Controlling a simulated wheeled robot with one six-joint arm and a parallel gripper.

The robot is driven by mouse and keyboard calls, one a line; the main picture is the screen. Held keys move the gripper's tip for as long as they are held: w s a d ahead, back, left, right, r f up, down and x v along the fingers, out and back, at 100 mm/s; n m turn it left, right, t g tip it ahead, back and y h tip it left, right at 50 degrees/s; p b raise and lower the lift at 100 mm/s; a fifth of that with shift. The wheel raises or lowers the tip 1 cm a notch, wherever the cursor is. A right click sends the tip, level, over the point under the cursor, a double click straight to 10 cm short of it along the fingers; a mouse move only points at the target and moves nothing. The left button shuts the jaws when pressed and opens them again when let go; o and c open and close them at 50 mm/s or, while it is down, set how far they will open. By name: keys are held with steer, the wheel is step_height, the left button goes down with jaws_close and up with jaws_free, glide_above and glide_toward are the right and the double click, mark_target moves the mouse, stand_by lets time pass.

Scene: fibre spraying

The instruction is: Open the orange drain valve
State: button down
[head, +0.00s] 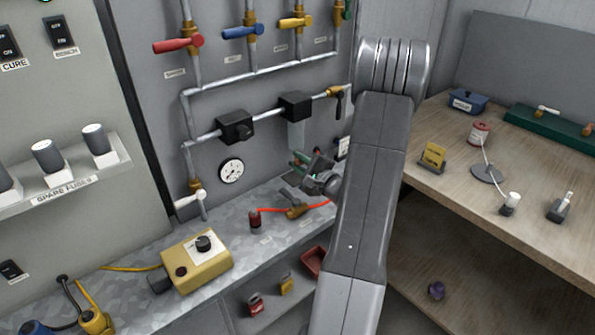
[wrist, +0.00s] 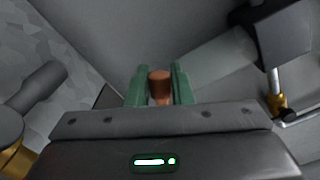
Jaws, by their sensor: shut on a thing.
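My gripper (head: 303,161) is at the far side of the metal bench, low in front of the grey wall panel. In the wrist view its two green fingers are shut on an orange-brown handle (wrist: 160,84), with a finger on each side. The handle looks like the orange drain valve; its rounded end and a short narrower part below show. The rest of the valve is hidden by the gripper body. In the head view the handle cannot be made out, so I cannot tell how far it is turned.
Pipes with red (head: 178,44), blue (head: 241,31) and yellow (head: 295,22) valve handles run above. A gauge (head: 231,171) and a white-handled valve (head: 189,199) are left of my gripper. A yellow box (head: 196,262) stands on the bench. A wooden table (head: 540,225) is at right.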

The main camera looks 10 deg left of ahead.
mark_target(302, 143)
steer(key=m, duration=0.2)
steer(key=r, duration=0.1)
steer(key=shift+w+d+m+b, duration=0.2)
steer(key=shift+w+m+b, duration=0.1)
steer(key=shift+m, duration=0.1)
steer(key=m, duration=0.2)
steer(key=w+r+m, duration=0.1)
steer(key=shift+d+m, duration=0.4)
steer(key=m, duration=0.2)
steer(key=w+d+m, duration=0.1)
steer(key=m, duration=0.1)
steer(key=shift+w+r+p, duration=0.1)
steer(key=shift+r+p, duration=0.25)
steer(key=shift+p, duration=0.05)
steer(key=shift+w+d+m, duration=0.25)
steer(key=shift+w+m, duration=0.05)
steer(key=shift+m, duration=0.6)
steer(key=c, duration=1.3)
jaws_free()
steer(key=b+v, duration=0.2)
steer(key=v, duration=1.2)
